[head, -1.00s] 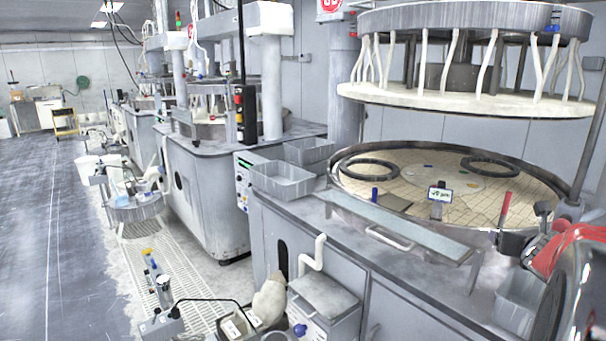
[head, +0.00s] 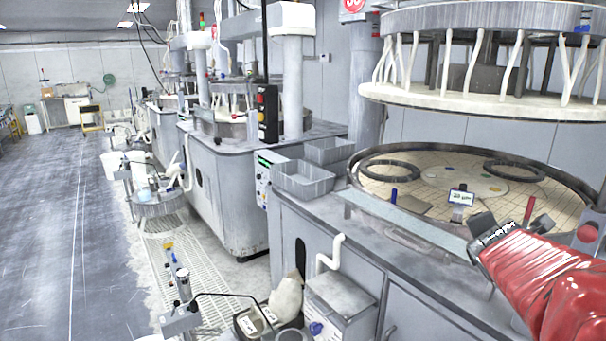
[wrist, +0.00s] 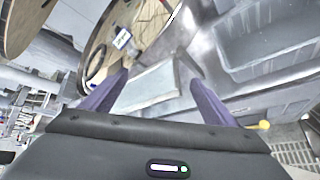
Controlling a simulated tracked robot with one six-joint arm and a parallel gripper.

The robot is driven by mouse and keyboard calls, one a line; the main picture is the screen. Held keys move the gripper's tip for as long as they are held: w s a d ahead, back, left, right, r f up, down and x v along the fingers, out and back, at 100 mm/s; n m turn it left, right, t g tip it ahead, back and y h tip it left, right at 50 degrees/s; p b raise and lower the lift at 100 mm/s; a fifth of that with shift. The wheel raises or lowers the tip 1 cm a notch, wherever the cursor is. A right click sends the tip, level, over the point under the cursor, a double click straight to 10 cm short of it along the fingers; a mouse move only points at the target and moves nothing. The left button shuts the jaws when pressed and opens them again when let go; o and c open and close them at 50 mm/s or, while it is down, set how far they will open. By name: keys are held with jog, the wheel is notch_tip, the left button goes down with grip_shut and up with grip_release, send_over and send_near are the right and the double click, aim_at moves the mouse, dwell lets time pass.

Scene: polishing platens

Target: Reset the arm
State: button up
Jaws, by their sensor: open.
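My red arm (head: 545,280) reaches in from the lower right in the head view, with its dark end over the front edge of the near machine. In the wrist view my gripper (wrist: 160,78) shows as two purple fingers spread apart. Nothing is between the fingertips; a glassy plate (wrist: 152,86) lies in view beyond them.
Grey bins (head: 303,181) stand on the counter's left end. Open floor (head: 65,230) lies at the far left.

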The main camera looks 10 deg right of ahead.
jog(key=s+a+f+m+g+y, duration=0.1)
jog(key=s+a+f+m+y, duration=0.2)
jog(key=a, duration=0.9)
jog(key=s+a+f+m+g+y, duration=0.1)
jog(key=s+a+f+m+y, duration=0.1)
jog(key=s+a+m, duration=0.5)
jog(key=s+a+f+m+g+y, duration=0.1)
jog(key=s+a+f+m+y, duration=0.2)
jog(key=a, duration=1.4)
jog(key=s+f+m, duration=0.1)
jog(key=s+m, duration=0.1)
jog(key=m, duration=0.1)
jog(key=shift+s+f+m+y, duration=0.3)
jog(key=shift+s+f, duration=0.05)
jog(key=shift+f, duration=0.05)
